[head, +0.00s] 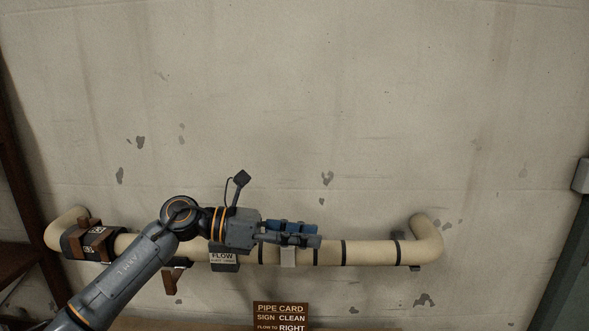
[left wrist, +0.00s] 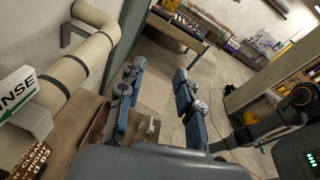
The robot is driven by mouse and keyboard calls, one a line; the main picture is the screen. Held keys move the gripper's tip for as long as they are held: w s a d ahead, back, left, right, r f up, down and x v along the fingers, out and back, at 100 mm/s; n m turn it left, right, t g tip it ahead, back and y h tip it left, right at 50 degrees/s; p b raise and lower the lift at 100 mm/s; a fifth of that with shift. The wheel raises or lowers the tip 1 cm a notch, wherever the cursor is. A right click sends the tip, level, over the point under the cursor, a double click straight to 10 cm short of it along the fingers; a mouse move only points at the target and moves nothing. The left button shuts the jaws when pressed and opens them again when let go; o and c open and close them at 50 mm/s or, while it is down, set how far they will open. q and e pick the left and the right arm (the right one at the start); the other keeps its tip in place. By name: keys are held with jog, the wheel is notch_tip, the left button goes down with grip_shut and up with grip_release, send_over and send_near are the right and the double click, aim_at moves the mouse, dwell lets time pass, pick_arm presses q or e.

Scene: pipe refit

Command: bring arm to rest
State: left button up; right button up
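My left arm (head: 125,270) reaches in from the lower left in the head view. Its left gripper (head: 320,234) is in front of the beige pipe (head: 370,253), pointing right. In the left wrist view the two fingers of the left gripper (left wrist: 158,85) stand wide apart with nothing between them. The pipe (left wrist: 75,70) lies to the left of the fingers there. My right gripper is not in the head view. In the left wrist view a dark arm link with orange rings (left wrist: 262,128) shows at the right, but no right fingers can be made out.
A FLOW label (head: 222,257) and a dark clamp (head: 92,241) sit on the pipe. A green and white sign reading "INSE" (left wrist: 17,93) is by the pipe. A brown pipe card (head: 280,316) stands below. A workbench (left wrist: 178,30) is farther off. The wall above is clear.

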pick_arm(q)
jog(key=w+a+f+n+t+y, duration=0.1)
jog(key=a+f+n+t+y, duration=0.25)
jog(key=n+t, duration=0.9)
jog(key=w+a+f+n+t+y, duration=0.15)
jog(key=a+n+t, duration=0.45)
jog(key=n, duration=1.2)
jog(key=s+a+f+n+g+y, duration=0.2)
jog(key=s+a+f+n+y, duration=0.15)
jog(key=f+n+y, duration=0.35)
jog(key=s+a+f+n+g+y, duration=0.1)
jog(key=s+a+f+n+y, duration=0.25)
jog(key=f, duration=0.45)
jog(key=s+a+f+n+g, duration=0.2)
jog(key=s+f+n+g, duration=0.15)
jog(key=s+f, duration=0.4)
jog(key=s+a+f+n+g, duration=0.2)
jog(key=s+f+g, duration=0.25)
jog(key=s, duration=0.65)
jog(key=s+a+f+n+g, duration=0.25)
jog(key=s+f+g, duration=0.3)
jog(key=s, duration=0.45)
notch_tip(320, 180, down, 29)
jog(key=s+b, duration=0.2)
jog(key=s+a+f+g+b, duration=0.1)
jog(key=s+a+f, duration=0.1)
jog(key=s+f, duration=1.3)
jog(key=shift+s+f+g+b, duration=0.3)
jog(key=shift+s+f, duration=0.05)
jog(key=shift+f, duration=0.35)
